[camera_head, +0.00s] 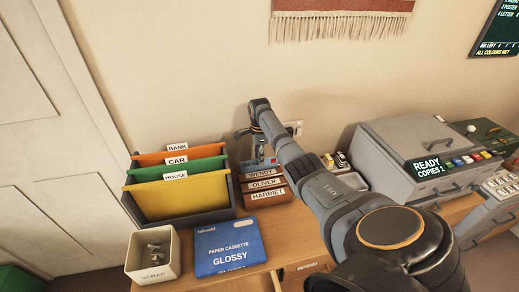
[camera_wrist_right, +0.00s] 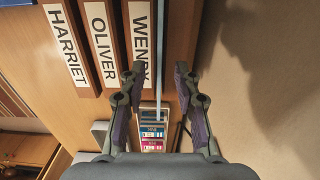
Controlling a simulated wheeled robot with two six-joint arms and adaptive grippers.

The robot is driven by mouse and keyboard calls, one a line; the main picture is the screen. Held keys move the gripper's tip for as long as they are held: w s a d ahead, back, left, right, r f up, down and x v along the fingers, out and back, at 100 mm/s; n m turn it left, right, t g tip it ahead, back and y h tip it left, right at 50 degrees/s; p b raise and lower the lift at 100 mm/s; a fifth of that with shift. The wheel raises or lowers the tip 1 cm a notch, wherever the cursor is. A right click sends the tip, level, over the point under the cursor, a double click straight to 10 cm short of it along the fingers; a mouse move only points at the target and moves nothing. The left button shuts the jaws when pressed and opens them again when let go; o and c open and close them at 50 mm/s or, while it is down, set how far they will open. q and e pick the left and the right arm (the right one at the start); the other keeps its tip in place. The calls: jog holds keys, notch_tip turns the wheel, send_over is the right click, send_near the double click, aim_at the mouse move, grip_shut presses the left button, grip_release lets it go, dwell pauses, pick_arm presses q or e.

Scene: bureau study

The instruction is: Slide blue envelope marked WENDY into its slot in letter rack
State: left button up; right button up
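The wooden letter rack (camera_head: 266,195) stands on the desk with slots labelled WENDY, OLIVER and HARRIET. My right gripper (camera_head: 258,148) is over its far end, pointing down. In the right wrist view the fingers (camera_wrist_right: 159,76) are apart, one on each side of a thin pale-blue strip (camera_wrist_right: 162,50). The strip looks like the blue envelope seen edge-on, beside the WENDY label (camera_wrist_right: 141,45). There appear to be gaps between it and both fingers. My left gripper is out of view.
A file sorter (camera_head: 226,197) labelled BANK, CAR and HOUSE stands left of the rack. A blue paper box (camera_head: 228,247) and a SCRAP bin (camera_head: 153,260) are in front. A copier (camera_head: 400,160) stands right. Small coloured cartridges (camera_wrist_right: 152,137) lie under the gripper.

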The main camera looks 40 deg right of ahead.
notch_tip(320, 180, up, 8)
jog(key=shift+r, duration=0.1)
dwell(0.7)
